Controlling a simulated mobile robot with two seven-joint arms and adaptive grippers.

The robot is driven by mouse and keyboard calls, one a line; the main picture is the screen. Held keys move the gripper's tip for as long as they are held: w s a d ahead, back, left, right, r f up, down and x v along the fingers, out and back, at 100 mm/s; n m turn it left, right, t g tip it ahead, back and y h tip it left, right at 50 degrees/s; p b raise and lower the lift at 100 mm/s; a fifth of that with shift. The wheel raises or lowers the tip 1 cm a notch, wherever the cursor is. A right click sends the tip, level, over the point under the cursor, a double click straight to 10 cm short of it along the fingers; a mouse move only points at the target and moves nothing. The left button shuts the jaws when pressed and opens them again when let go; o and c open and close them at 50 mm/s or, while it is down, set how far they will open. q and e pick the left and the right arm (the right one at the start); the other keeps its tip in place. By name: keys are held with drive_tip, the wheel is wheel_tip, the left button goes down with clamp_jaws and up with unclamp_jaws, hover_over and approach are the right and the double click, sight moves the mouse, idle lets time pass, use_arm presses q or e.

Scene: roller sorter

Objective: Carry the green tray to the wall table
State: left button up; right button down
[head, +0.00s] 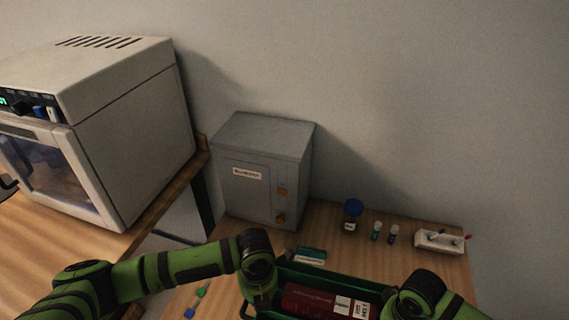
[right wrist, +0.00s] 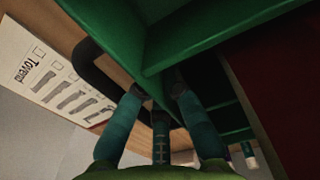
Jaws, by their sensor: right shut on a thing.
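The green tray (head: 335,280) is at the bottom of the head view, between my two arms. A dark red box with white labels (head: 310,301) lies in it. The wall table (head: 390,260) is wooden and stands against the wall behind the tray; I cannot tell whether the tray touches it. My right gripper (right wrist: 158,95) is shut on the tray's dark handle (right wrist: 100,68) in the right wrist view. My left gripper (head: 258,295) is at the tray's left end, its fingers mostly hidden below the wrist.
A grey safe (head: 262,170) stands at the table's back left. A blue-lidded jar (head: 352,215), small vials (head: 377,231) and a white rack (head: 440,241) stand along the back. A teal-and-white box (head: 309,255) lies just behind the tray. A large oven (head: 130,130) stands on the left counter.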

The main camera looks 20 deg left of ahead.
use_arm(q)
drive_tip(key=o, duration=0.6)
drive_tip(key=shift+c, duration=0.2)
drive_tip(key=shift+s, duration=0.1)
drive_tip(key=c, duration=0.6)
use_arm(e)
drive_tip(key=shift+s, duration=0.1)
use_arm(q)
drive_tip(key=shift+o, duration=0.2)
drive_tip(key=shift+r, duration=0.1)
wheel_tip(320, 180, up, 14)
use_arm(e)
drive_tip(key=shift+r, duration=0.1)
idle(0.9)
use_arm(q)
drive_tip(key=a+r, duration=0.5)
drive_tip(key=a, duration=0.4)
idle(0.8)
